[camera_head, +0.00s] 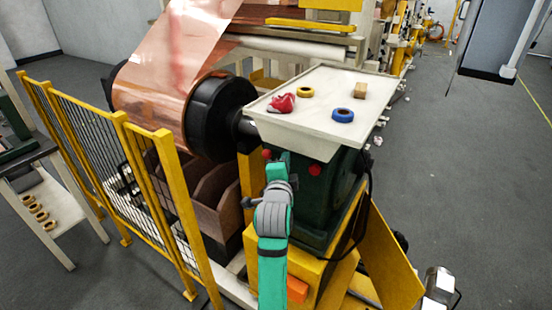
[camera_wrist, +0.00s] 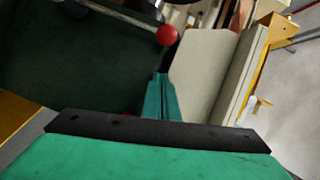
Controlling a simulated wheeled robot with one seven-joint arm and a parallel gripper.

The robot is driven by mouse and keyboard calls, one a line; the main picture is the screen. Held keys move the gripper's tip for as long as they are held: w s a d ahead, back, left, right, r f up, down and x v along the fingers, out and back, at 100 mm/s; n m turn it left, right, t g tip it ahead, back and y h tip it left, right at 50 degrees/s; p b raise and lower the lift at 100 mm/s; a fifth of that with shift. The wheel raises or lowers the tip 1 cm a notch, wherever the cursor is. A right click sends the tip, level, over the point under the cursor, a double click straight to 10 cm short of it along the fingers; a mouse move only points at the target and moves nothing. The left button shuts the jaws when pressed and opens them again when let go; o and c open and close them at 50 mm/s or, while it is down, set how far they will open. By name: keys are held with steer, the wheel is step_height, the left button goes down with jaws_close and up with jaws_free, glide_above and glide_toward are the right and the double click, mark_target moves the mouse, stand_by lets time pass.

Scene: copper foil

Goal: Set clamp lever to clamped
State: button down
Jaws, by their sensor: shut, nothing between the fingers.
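Two red knobs show below the tray in the head view, one (camera_head: 266,153) just left of my gripper (camera_head: 285,158) and one (camera_head: 314,169) to its right on the dark green housing. I cannot tell from the head view which belongs to the clamp lever. In the wrist view a lever with a thin rod ends in a red ball (camera_wrist: 167,36), just beyond the tips of my gripper (camera_wrist: 160,76). My teal fingers are shut together and empty. I cannot tell whether they touch the ball. The lever's pivot is not visible.
A pale tray (camera_head: 285,122) above my gripper holds tape rolls, a red item and a small block. The copper roll (camera_head: 155,100) with its black hub is to the left. A yellow mesh fence (camera_head: 120,170) stands further left. Grey floor is open at right.

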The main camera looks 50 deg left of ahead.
steer(key=f+v, duration=0.1)
steer(key=v, duration=0.8)
steer(key=shift+r, duration=0.45)
steer(key=shift+d, duration=0.1)
steer(key=s+d+f+n+t+h, duration=0.1)
steer(key=s+d+f+n+h, duration=0.15)
steer(key=d+f, duration=0.9)
steer(key=s+d+f+n+t+h, duration=0.1)
steer(key=s+d+f+h, duration=0.15)
steer(key=d+f, duration=0.95)
steer(key=s+d+f+n+h, duration=0.1)
steer(key=s+d+n+h, duration=0.1)
steer(key=s+d, duration=0.7)
steer(key=s+d+f+n+h, duration=0.1)
steer(key=s+d+n+h, duration=0.1)
steer(key=s+d, duration=0.7)
steer(key=s+h, duration=0.1)
steer(key=s, duration=0.6)
steer(key=shift+s+d+f, duration=0.15)
steer(key=shift+s+d, duration=0.2)
steer(key=shift+s, duration=0.05)
